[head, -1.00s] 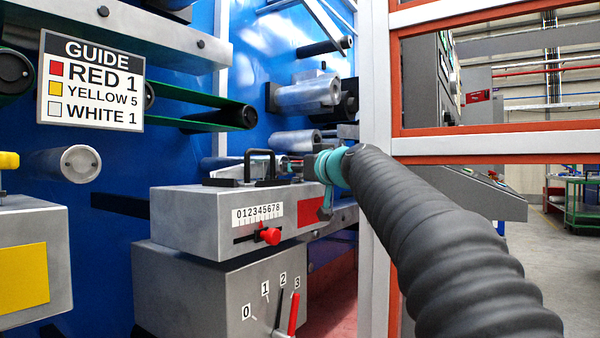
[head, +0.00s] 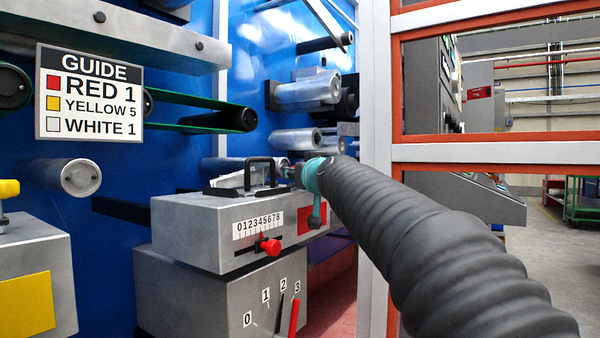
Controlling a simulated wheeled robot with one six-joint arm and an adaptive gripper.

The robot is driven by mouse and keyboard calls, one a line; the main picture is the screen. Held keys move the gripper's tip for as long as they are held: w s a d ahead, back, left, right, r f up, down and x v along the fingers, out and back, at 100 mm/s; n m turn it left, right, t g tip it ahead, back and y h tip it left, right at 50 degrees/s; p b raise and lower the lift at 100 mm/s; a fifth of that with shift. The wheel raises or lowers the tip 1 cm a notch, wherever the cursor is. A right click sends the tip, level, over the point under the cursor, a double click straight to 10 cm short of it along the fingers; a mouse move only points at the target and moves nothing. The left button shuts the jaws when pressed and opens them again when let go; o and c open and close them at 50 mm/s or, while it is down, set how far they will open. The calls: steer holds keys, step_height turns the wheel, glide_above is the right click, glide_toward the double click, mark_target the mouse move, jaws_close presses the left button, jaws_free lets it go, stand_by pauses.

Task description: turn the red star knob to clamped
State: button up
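A red knob (head: 269,246) sticks out of a slot below a 0 to 8 scale (head: 258,225) on the front of a grey metal box (head: 185,225). It is small, and I cannot make out a star shape or a clamped mark. My gripper (head: 287,172) is at the far end of my black-sleeved arm, beyond a teal wrist joint. It is above and slightly right of the knob, apart from it, close to the box's top right. The wrist hides most of it, so its fingers cannot be judged.
A black handle (head: 260,172) stands on the box top. A red lever (head: 294,318) with marks 0 to 3 is on the lower box. A guide sign (head: 90,92) hangs at left. A white post (head: 375,120) and orange-red frame stand at right.

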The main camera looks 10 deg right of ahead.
steer(key=o, duration=1.2)
steer(key=shift+a, duration=0.1)
steer(key=shift+c, duration=0.2)
steer(key=shift+s, duration=0.1)
steer(key=s+d, duration=0.1)
steer(key=s, duration=1)
steer(key=shift+s, duration=0.35)
